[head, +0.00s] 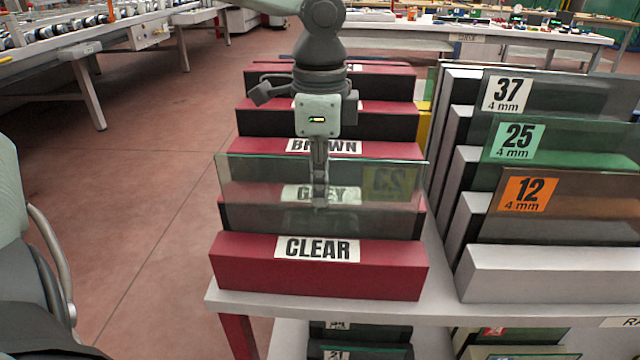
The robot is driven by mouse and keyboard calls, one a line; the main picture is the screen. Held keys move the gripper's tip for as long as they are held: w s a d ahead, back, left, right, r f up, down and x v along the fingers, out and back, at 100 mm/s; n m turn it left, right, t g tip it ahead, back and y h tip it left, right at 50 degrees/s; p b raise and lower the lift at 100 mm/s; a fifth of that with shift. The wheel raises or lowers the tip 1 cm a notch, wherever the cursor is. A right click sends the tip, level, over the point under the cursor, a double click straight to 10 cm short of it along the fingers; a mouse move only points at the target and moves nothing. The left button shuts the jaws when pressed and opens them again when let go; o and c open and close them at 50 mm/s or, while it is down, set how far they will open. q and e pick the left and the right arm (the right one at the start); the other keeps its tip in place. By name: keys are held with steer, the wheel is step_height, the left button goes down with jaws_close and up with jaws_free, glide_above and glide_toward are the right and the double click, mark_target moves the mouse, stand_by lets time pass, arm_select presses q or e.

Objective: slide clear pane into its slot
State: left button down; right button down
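The clear pane (250,180) is a see-through sheet with greenish edges, held upright above the red rack. A yellowish label with reversed digits shows at its right side. My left gripper (320,192) comes down from above, its fingers closed on the middle of the pane's top edge. The red block labelled CLEAR (240,268) is at the front of the rack. The pane's lower edge is just behind this block's top; I cannot tell whether it is inside the slot. The GREY label (318,194) shows through the pane. My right gripper is not in view.
More red slotted blocks, one labelled BROWN (322,147), stand behind. To the right, a grey-white rack (540,275) holds tinted panes marked 37, 25 and 12, close to the clear pane's right edge. More panes sit on a lower shelf. The floor at left is open.

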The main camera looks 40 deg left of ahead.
arm_select(q)
steer(key=shift+f, duration=0.25)
steer(key=c, duration=1.6)
jaws_free()
steer(key=shift+c, duration=0.2)
step_height(320, 180, up, 12)
steer(key=shift+s, duration=0.1)
